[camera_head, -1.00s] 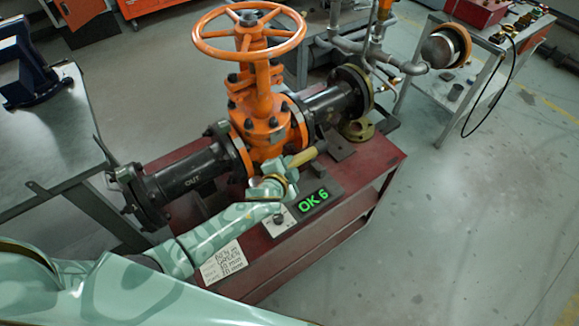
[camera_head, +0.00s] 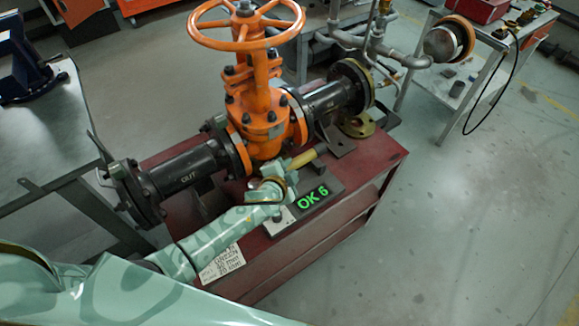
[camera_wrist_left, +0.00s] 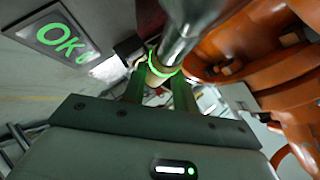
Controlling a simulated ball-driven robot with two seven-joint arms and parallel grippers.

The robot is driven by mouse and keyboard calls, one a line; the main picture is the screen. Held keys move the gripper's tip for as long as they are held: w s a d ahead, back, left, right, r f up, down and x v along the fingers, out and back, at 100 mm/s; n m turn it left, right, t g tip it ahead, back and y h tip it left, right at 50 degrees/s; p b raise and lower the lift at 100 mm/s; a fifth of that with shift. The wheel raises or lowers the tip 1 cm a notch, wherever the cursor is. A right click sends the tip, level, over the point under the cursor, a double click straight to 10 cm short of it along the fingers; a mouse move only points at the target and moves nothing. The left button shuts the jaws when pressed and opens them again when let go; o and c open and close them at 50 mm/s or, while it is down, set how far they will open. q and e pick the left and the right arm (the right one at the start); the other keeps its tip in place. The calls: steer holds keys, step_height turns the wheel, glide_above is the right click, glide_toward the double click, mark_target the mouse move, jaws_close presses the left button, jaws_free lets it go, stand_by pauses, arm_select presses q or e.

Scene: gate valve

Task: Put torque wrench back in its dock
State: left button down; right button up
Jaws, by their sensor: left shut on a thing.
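My left gripper (camera_head: 291,165) is low over the red bench, beside the orange gate valve (camera_head: 262,105). It is shut on the torque wrench, whose yellow grip (camera_head: 306,157) sticks out past the fingers to the right. In the left wrist view my gripper (camera_wrist_left: 158,90) has its two fingers around the yellowish grip, beside a glowing green ring. The wrench's chrome shaft (camera_wrist_left: 185,30) runs up from the ring. A display (camera_head: 314,198) on the bench reads "OK 6" in green. I cannot make out the dock. My right gripper is not in view.
The red bench (camera_head: 325,240) carries the valve, with a black pipe (camera_head: 185,175) at its left and metal piping (camera_head: 385,50) behind right. A handwritten card (camera_head: 221,263) lies at the bench's front left. A grey table (camera_head: 60,130) stands left. Open floor (camera_head: 480,220) lies right.

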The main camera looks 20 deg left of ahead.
arm_select(q)
steer(key=shift+w+f+b, duration=0.1)
steer(key=shift+f+b, duration=1.6)
steer(key=shift+f, duration=0.45)
steer(key=c, duration=1.1)
jaws_free()
steer(key=shift+o, duration=0.4)
steer(key=shift+f, duration=0.15)
steer(key=shift+s+r+p, duration=0.3)
steer(key=shift+s, duration=0.25)
steer(key=d+p+v, duration=0.1)
steer(key=p+v, duration=0.4)
steer(key=v, duration=1)
steer(key=shift+a+r, duration=0.2)
steer(key=shift+a, duration=0.3)
steer(key=shift+s, duration=0.15)
